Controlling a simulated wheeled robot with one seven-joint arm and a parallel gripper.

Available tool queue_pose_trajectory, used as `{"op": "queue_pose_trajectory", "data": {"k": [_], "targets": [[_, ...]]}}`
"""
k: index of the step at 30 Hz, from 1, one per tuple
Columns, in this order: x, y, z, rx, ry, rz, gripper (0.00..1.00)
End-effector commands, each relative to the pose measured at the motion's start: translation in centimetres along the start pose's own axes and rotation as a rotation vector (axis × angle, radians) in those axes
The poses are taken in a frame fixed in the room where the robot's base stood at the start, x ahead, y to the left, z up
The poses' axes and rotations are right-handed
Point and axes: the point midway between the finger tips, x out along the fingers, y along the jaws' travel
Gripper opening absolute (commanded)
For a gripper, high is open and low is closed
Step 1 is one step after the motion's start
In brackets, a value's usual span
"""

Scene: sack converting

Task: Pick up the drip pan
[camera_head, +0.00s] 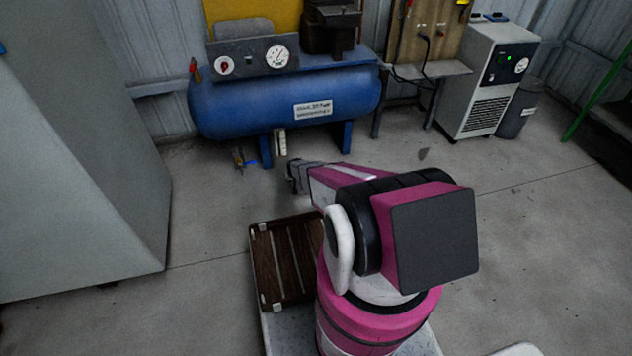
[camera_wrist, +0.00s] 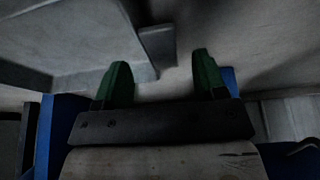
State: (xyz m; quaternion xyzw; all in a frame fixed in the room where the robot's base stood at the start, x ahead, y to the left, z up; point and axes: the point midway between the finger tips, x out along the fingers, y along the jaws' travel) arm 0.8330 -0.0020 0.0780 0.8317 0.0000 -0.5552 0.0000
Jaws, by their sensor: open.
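I cannot make out a drip pan for certain in either view. My gripper (camera_head: 295,177) is a small dark shape at the end of my magenta arm in the head view, low in front of the blue compressor tank. In the wrist view its two green fingertips (camera_wrist: 160,78) stand wide apart with nothing between them. A dark grey block-like shape (camera_wrist: 157,45) shows beyond the fingers; I cannot tell what it is. My arm hides part of the floor in the head view.
The blue compressor tank (camera_head: 240,105) stands on blue legs, with a drain valve (camera_head: 240,158) below. A brown slatted crate (camera_head: 265,265) is beside my arm's base. A grey cabinet (camera_head: 80,150) stands left, a white dryer unit (camera_head: 478,85) right. Floor between is mostly clear.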

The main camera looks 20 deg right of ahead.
Motion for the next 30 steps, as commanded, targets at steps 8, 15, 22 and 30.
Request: {"op": "queue_pose_trajectory", "data": {"k": [8, 15, 22, 30], "targets": [[3.8, -0.2, 0.1, 0.000, -0.002, 0.000, 0.65], [4.9, -0.2, 0.1, 0.000, 0.000, 0.000, 0.65], [4.8, -0.2, 0.1, 0.000, -0.001, 0.000, 0.26], [4.8, -0.2, 0.1, -0.001, 0.000, 0.000, 0.00]]}}
